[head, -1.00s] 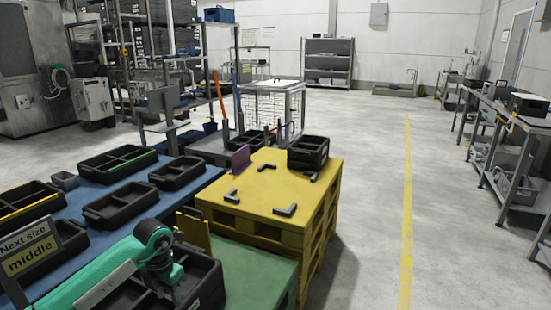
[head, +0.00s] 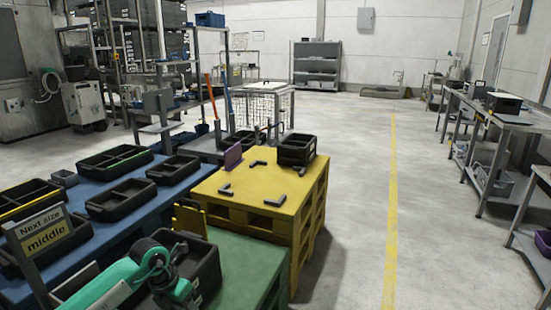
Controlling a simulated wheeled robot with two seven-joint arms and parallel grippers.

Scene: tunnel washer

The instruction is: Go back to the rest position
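My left arm (head: 105,288) comes in from the lower left, green with a dark joint. It bends down in front of a black bin (head: 200,262) on a green surface. No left gripper fingers can be made out. My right arm and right gripper do not show.
A yellow pallet stand (head: 262,192) with black corner brackets, a purple plate (head: 233,157) and a black crate (head: 297,149) stands ahead. A blue table (head: 98,210) with several black trays is at left. Workbenches (head: 490,118) line the right. Open floor lies between.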

